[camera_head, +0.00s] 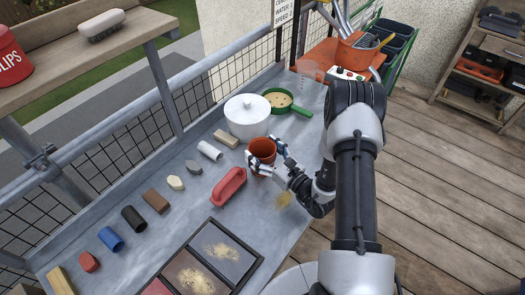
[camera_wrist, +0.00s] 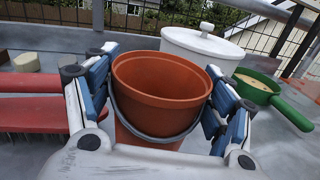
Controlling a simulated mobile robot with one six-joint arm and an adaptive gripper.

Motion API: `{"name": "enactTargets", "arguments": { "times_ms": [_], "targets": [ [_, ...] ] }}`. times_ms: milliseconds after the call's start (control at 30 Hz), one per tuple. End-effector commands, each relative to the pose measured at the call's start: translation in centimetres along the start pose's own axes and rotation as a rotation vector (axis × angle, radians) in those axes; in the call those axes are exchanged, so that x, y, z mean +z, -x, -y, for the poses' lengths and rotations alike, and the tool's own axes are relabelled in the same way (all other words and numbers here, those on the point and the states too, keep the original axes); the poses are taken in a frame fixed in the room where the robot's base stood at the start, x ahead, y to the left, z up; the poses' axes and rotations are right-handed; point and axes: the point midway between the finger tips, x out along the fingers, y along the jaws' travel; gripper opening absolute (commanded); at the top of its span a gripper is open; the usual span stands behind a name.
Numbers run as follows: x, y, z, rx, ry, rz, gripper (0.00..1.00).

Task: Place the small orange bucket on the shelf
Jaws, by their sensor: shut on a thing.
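The small orange bucket (camera_head: 262,150) is on or just above the grey metal table, in front of the white lidded pot. It is upright and looks empty. In the wrist view the bucket (camera_wrist: 160,90) stands between my gripper's two blue-padded fingers, with its grey handle hanging across the near side. My gripper (camera_head: 264,160) is shut on the bucket from the right side. I cannot tell whether the bucket's base touches the table.
A white pot (camera_head: 247,117) and a green pan (camera_head: 285,102) stand behind the bucket. A red brush (camera_head: 229,187) lies close to its left. Several small blocks and cylinders line the table. A sectioned tray (camera_head: 222,251) lies at the front. The shelf is clear between tin and brush.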

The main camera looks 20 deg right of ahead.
Motion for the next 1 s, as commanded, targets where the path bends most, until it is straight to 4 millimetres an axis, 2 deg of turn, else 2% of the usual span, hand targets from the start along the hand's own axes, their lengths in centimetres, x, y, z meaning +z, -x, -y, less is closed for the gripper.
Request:
{"name": "enactTargets", "arguments": {
  "times_ms": [67,100,367,833,1000],
  "targets": [
    [-0.4,0.0,0.0,0.0,0.0,0.0,0.51],
    [-0.3,0.0,0.0,0.0,0.0,-0.001,0.78],
    [-0.2,0.0,0.0,0.0,0.0,0.0,0.96],
    [0.3,0.1,0.0,-0.001,0.0,-0.001,0.96],
    [0.2,3.1,0.2,-0.006,-0.004,-0.002,0.96]
  ]
}}
